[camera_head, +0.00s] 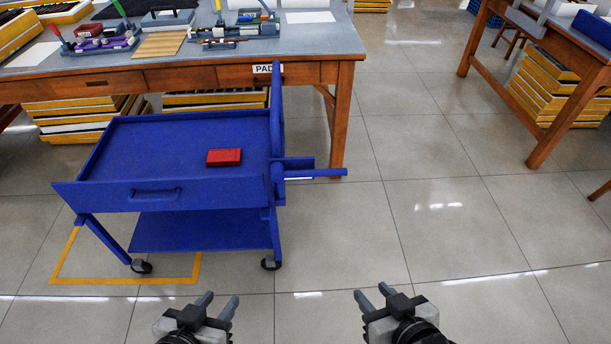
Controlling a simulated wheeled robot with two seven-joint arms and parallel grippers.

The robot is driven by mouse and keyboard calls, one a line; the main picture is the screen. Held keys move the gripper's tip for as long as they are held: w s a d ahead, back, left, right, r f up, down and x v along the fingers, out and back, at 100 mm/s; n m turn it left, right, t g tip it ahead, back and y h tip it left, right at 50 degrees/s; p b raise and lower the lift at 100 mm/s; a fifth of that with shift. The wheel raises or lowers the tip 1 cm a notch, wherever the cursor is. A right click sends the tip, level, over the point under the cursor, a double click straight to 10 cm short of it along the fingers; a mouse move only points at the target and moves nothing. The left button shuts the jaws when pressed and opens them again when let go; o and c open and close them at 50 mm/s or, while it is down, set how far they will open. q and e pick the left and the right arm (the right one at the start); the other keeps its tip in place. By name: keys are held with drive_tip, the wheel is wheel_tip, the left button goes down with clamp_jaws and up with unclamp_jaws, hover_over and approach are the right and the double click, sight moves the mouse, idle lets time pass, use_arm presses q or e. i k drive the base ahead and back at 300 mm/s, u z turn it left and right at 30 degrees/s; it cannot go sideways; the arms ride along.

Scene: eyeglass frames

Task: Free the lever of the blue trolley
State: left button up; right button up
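The blue trolley (170,195) stands upright on wheels in front of the workbench, to the left of the middle. A blue lever (318,172) sticks out to the right from its right side, at about the height of the tray. A red block (224,157) lies on the trolley's top tray, near its right side. My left gripper (216,301) is open and empty at the bottom, nearer to me than the trolley. My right gripper (372,297) is open and empty at the bottom, right of the left one. Both are apart from the lever.
A wooden workbench (180,76) stands behind the trolley, its leg close behind the lever. Another table (545,30) and stacked yellow trays (562,88) are at the upper right. A yellow outline (125,281) marks the floor under the trolley. The tiled floor at right is clear.

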sight(277, 173)
drive_tip(key=k, duration=0.5)
drive_tip(key=z, duration=1.25)
drive_tip(key=i, duration=0.8)
drive_tip(key=u, duration=1.8)
drive_tip(key=i, duration=0.45)
